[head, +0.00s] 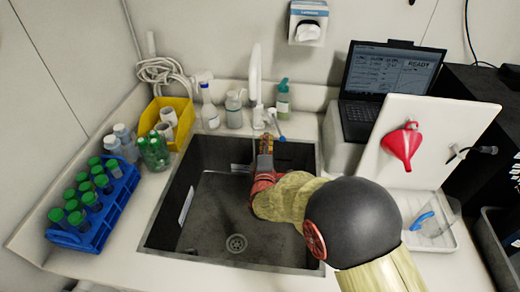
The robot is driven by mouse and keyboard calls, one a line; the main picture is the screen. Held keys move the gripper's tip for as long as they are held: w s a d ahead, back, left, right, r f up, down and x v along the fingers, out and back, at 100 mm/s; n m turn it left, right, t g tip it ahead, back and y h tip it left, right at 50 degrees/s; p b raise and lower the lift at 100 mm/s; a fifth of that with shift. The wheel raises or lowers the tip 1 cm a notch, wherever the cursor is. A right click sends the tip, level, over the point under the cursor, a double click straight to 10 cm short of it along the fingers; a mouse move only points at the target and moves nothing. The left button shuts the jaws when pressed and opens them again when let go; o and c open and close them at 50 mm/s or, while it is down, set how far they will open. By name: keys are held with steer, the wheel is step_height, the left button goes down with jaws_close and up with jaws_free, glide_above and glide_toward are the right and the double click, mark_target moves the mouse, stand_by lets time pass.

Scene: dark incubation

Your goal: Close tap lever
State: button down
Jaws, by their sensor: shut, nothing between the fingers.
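The tap (255,76) is white with a tall upright spout and stands behind the sink at its back edge. Its slim lever (275,123) sticks out forward and to the right from the tap's base and ends in a blue tip. My gripper (266,138) is just in front of the tap, above the back part of the sink, with its fingers closed and empty. The fingertips are close to the lever, left of its blue tip. I cannot tell whether they touch it. My arm hides part of the sink's right side.
The dark sink (212,215) is empty. Bottles (209,107) stand behind it, beside a yellow bin (170,122). A blue rack (94,209) of green-capped tubes is at left. A laptop (388,85), a white board (440,125) with a red funnel (403,146), and a tray are at right.

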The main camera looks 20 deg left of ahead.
mark_target(281, 138)
steer(key=shift+w+d+r, duration=0.1)
steer(key=shift+w+d, duration=0.3)
steer(key=shift+d, duration=0.35)
steer(key=d, duration=0.1)
steer(key=w+d, duration=0.1)
steer(key=d, duration=0.1)
steer(key=shift+w+d, duration=0.2)
